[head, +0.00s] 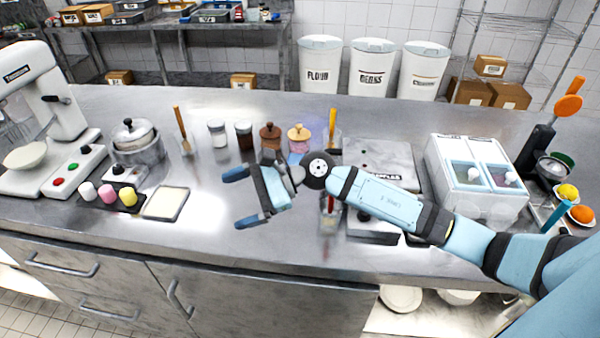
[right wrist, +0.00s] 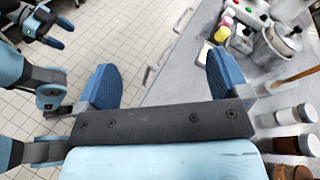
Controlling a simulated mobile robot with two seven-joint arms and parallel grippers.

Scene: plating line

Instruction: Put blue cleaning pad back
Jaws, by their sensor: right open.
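I cannot make out a blue cleaning pad in either view. My right gripper (head: 241,197) is open and empty above the front middle of the steel counter (head: 225,255). Its two blue fingers stand wide apart in the right wrist view (right wrist: 160,80), with only floor and counter edge between them. A flat cream square with a dark rim (head: 166,203) lies on the counter to the left of my right gripper. My left gripper (right wrist: 50,27) shows small at the top left of the right wrist view, over the floor; its jaw gap is unclear.
Pink, white and yellow pieces (head: 108,194) stand at left near the mixer (head: 40,110) and a lidded pot (head: 135,140). Jars (head: 244,134) line the back. A scale (head: 380,160) and white two-bay container (head: 475,180) stand right.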

